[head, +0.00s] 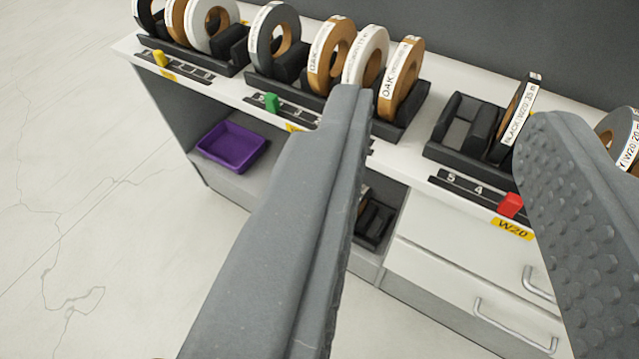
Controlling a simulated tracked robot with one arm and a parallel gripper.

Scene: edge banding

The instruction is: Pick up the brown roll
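Several brown rolls stand upright in black holders on the white counter. One brown roll labelled OAK (401,80) is just right of my left fingertip, at the right end of the middle holder. Another brown OAK roll (330,55) stands left of it, with a white roll (366,56) between them. A further brown roll (178,22) is at the upper left. The frame does not show which one is meant. My gripper (447,110) is open and empty, its fingers wide apart in front of the counter. The left finger hides part of the counter front.
A right-hand holder (460,130) has empty slots and a roll labelled BLACK (521,110). More rolls (624,135) show partly behind the right finger. A purple tray (233,146) sits on the shelf below. Drawers with handles (515,325) are underneath. Open floor lies left.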

